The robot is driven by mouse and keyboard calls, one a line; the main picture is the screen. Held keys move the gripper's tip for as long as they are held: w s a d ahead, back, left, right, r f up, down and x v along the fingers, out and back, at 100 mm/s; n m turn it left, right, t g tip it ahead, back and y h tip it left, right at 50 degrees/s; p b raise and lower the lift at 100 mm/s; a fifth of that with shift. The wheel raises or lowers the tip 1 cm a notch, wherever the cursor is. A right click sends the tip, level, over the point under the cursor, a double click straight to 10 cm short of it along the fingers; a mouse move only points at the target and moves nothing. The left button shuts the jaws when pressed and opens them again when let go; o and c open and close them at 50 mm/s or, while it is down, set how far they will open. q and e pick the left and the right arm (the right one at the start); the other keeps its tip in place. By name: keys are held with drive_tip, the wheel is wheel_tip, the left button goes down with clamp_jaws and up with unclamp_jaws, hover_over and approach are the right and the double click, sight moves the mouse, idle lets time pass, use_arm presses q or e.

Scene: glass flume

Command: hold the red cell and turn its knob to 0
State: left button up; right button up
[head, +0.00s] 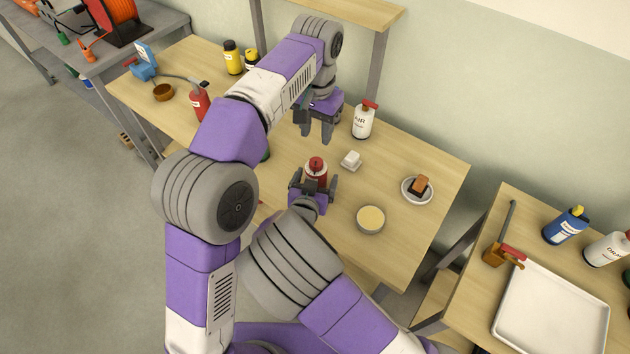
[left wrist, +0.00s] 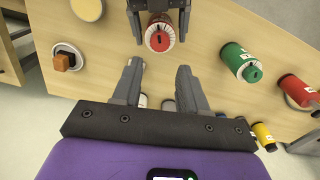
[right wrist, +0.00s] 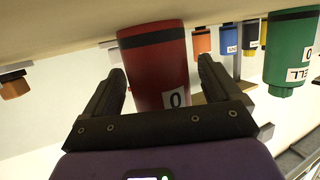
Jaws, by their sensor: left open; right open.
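The red cell (head: 316,167) stands upright on the wooden table. Its round red knob (left wrist: 159,41), with a dark mark, faces up in the left wrist view. My right gripper (head: 316,181) is open, low at the table, with its fingers on either side of the cell. In the right wrist view the cell's red body (right wrist: 155,60) is between the fingers, and a white label reads 0. My left gripper (head: 320,136) is open and empty, pointing down, above and behind the cell in the head view. The left wrist view shows its fingers apart (left wrist: 158,80), short of the knob.
A green cell (left wrist: 240,62) stands near the red one, mostly hidden by my left arm in the head view.

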sight(317, 162)
drive_tip(key=c, duration=1)
use_arm(q)
drive_tip(key=shift+o, duration=0.3)
use_arm(e)
drive_tip(key=shift+c, duration=0.8)
use_arm(q)
drive_tip(key=shift+o, duration=0.5)
drive_tip(key=n, duration=0.2)
drive_tip(key=f+n+t, duration=0.1)
drive_tip(key=n, duration=0.2)
drive_tip(key=shift+s+f+n+y, duration=0.1)
drive_tip(key=shift+f+n+y, duration=0.2)
drive_tip(key=shift+y, duration=0.1)
drive_tip(key=n, duration=0.2)
drive_tip(key=f+n+t, duration=0.1)
drive_tip(key=n, duration=0.1)
drive_tip(key=shift+s+d+f+n+t, duration=0.1)
drive_tip(key=shift+f+n+t, duration=0.05)
drive_tip(key=shift+n+t, duration=0.15)
drive_tip(key=shift+s+d+x, duration=0.1)
drive_tip(key=shift+s+x, duration=0.15)
drive_tip(key=shift+x, duration=0.9)
drive_tip(key=shift+s+d+x, duration=0.1)
drive_tip(key=shift+s+x, duration=0.15)
drive_tip(key=shift+x, duration=0.9)
drive_tip(key=shift+s+d+x, duration=0.1)
drive_tip(key=shift+s+x, duration=0.2)
drive_tip(key=shift+x, duration=0.85)
drive_tip(key=shift+f, duration=0.2)
